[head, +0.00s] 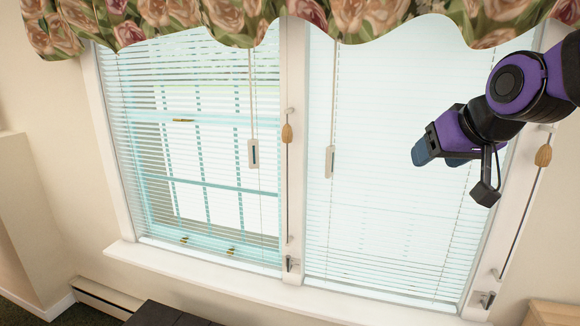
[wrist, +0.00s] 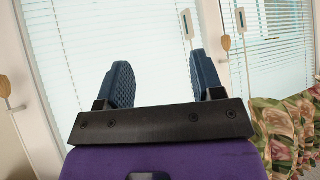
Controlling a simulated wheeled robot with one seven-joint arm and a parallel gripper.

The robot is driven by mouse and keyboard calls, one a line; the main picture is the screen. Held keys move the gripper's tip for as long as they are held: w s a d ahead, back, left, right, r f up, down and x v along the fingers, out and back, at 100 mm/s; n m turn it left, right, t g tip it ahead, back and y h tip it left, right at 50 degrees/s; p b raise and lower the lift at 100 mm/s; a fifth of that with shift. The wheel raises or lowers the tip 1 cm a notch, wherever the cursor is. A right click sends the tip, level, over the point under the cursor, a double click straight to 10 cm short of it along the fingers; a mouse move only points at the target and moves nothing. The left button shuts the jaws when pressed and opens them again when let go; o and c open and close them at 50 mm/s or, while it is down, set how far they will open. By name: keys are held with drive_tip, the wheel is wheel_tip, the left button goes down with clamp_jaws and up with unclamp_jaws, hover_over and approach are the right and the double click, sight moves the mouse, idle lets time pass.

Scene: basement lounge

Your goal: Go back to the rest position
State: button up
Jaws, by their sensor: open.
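My gripper (head: 421,152) is at the upper right in the head view, in front of the right-hand window. My purple and black arm comes in from the right edge. In the wrist view, the two blue fingers of my gripper (wrist: 162,84) stand wide apart with nothing between them. The window blind (wrist: 160,40) shows behind them. I cannot tell how far the fingers are from it.
A left blind (head: 190,150) and a right blind (head: 390,180) cover the windows. Cords with wooden pulls (head: 287,133) hang beside them. A floral valance (head: 300,18) runs along the top. A sill (head: 200,276) and a dark piece of furniture (head: 165,314) are below.

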drive_tip(key=s+d+f+g+h, duration=0.1)
drive_tip(key=s+d+f+g, duration=0.1)
drive_tip(key=s, duration=0.7)
drive_tip(key=s+d+f+m+g, duration=0.1)
drive_tip(key=s+d+f+g, duration=0.1)
drive_tip(key=s, duration=0.7)
drive_tip(key=shift+d+h, duration=0.4)
drive_tip(key=shift+d, duration=0.1)
idle(0.8)
